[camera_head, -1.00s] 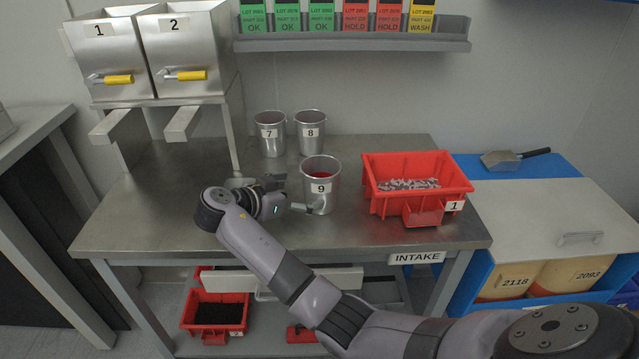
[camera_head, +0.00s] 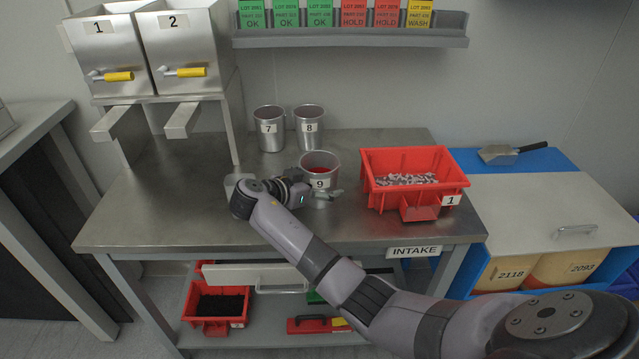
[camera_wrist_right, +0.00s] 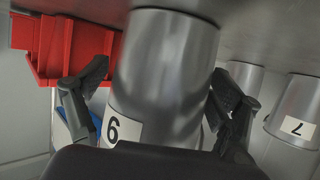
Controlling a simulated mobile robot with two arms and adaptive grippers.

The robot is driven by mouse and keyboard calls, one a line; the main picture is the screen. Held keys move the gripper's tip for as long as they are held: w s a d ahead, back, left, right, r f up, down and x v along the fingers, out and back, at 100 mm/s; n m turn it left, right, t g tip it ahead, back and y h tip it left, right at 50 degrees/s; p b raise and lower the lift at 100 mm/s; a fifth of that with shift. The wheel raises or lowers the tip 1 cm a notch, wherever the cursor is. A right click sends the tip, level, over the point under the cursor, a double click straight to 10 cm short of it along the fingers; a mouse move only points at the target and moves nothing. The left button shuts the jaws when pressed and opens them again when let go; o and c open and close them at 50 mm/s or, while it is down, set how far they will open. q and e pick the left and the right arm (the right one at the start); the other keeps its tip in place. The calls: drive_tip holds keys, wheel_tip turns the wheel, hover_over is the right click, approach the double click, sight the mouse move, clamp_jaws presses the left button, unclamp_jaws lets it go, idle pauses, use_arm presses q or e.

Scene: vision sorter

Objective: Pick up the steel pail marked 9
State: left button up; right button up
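The steel pail marked 9 (camera_head: 319,171) stands on the steel bench, with something red inside. My right gripper (camera_wrist_right: 160,78) reaches it low from the front left, and its fingers stand on either side of the pail. In the right wrist view, which is upside down, the pail (camera_wrist_right: 165,60) fills the space between the fingers and its label reads like a 6. A gap shows between the pail and the left-hand finger; the right-hand finger is very close, and I cannot tell if it touches. The gripper is open. My left gripper is not in view.
Steel pails marked 7 (camera_head: 269,138) and 8 (camera_head: 309,138) stand behind pail 9. A red bin marked 1 (camera_head: 380,203) with grey pieces is to the right. Hoppers 1 (camera_head: 108,50) and 2 (camera_head: 180,45) stand at the left. The bench front left is clear.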

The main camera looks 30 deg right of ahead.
drive_tip(key=c, duration=1.6)
drive_tip(key=shift+r, duration=0.1)
